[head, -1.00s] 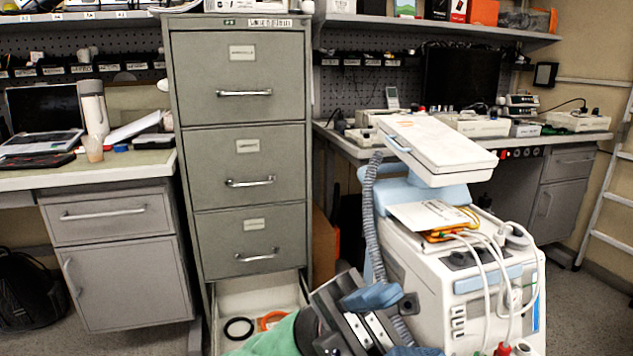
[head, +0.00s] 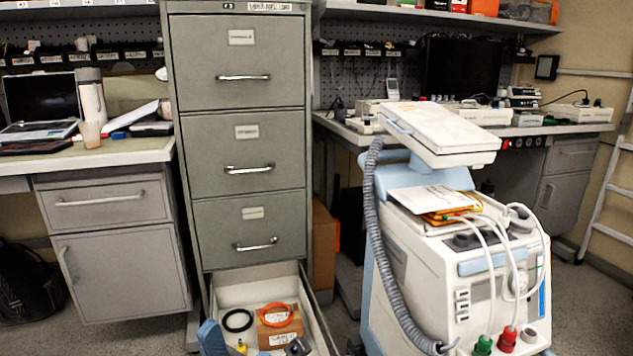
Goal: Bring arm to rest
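A blue piece (head: 212,338) shows at the bottom edge of the head view, in front of the open drawer's left side. It looks like part of my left gripper, but most of that gripper is cut off by the frame edge. A small dark grey piece (head: 298,346) shows at the bottom edge to its right; I cannot tell if it belongs to the gripper or lies in the drawer. Whether the gripper is open or holds anything is not visible. My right gripper is not in view.
The grey filing cabinet (head: 242,130) has its bottom drawer (head: 235,290) pulled out, with a black ring (head: 238,320), an orange ring (head: 276,314) and a cardboard box (head: 282,333) inside. A white wheeled machine (head: 420,270) stands to the right. Benches flank the cabinet.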

